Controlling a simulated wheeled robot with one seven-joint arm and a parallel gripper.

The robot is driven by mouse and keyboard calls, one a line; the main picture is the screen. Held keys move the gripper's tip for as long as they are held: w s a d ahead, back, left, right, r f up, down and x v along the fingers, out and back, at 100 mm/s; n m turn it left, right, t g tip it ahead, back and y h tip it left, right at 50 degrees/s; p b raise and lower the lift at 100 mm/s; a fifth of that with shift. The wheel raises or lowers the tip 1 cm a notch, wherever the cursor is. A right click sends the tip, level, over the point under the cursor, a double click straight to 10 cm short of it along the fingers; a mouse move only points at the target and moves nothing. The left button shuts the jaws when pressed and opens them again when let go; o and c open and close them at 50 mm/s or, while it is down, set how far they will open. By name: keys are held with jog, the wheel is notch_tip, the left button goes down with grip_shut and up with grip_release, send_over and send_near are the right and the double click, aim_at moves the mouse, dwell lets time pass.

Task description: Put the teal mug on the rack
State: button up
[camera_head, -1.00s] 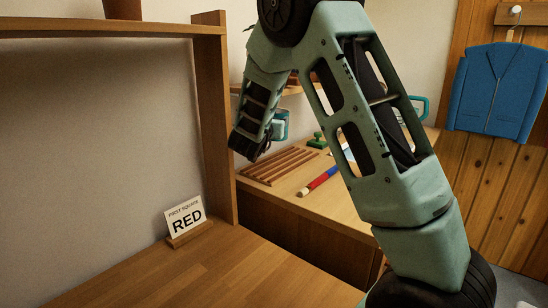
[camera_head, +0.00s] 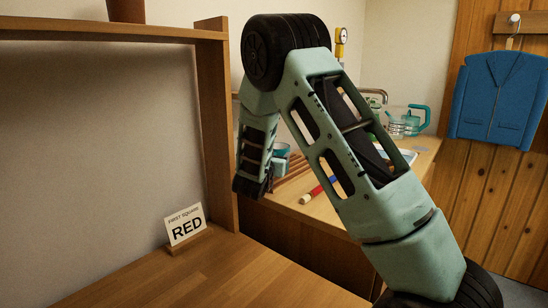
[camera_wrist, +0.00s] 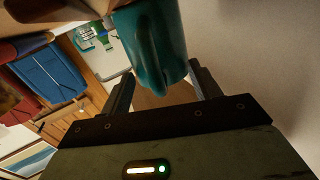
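The teal mug (camera_wrist: 150,45) is between the two fingers of my gripper (camera_wrist: 161,76) in the wrist view, its handle towards the camera. The fingers lie along both sides of it, and it looks held. In the head view a small part of the mug (camera_head: 282,150) shows just right of my wrist, in front of the rack's far part. The slatted wooden rack (camera_head: 293,173) lies on the back counter, largely hidden behind my arm. I cannot tell the height of the mug above the rack.
A clear vessel with a teal handle (camera_head: 419,120) stands further back. A blue jacket (camera_head: 498,95) hangs at right.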

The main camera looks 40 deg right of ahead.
jog(key=o, duration=0.3)
jog(key=v, duration=1.2)
jog(key=shift+p, duration=0.3)
